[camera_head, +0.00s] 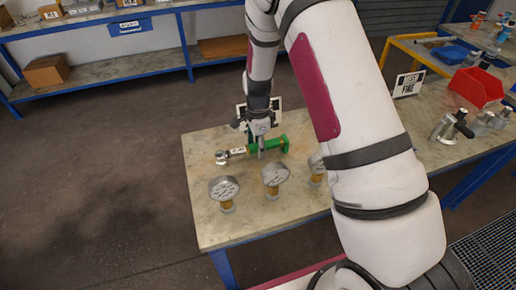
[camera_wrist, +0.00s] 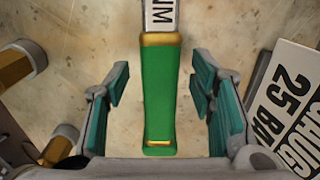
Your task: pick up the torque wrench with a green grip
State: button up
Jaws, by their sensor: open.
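The torque wrench (camera_head: 236,154) lies on the workbench in the head view, its silver head to the left and its green grip (camera_head: 274,145) to the right. In the wrist view the green grip (camera_wrist: 160,95) has a gold band at its top, and a white lettered shaft (camera_wrist: 161,15) runs out of frame. My gripper (camera_wrist: 162,88) is open, with one teal-padded finger on each side of the grip and a gap on both sides. In the head view my gripper (camera_head: 261,147) is down at the grip and hides part of it.
Several round gauges with brass stems, including one at front left (camera_head: 224,188), stand along the near side of the workbench (camera_head: 213,222). A lettered sign (camera_wrist: 292,100) lies close to the right finger. A red bin (camera_head: 476,87) sits on another bench at right.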

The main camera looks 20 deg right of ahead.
grip_shut()
jog(key=shift+r, duration=0.1)
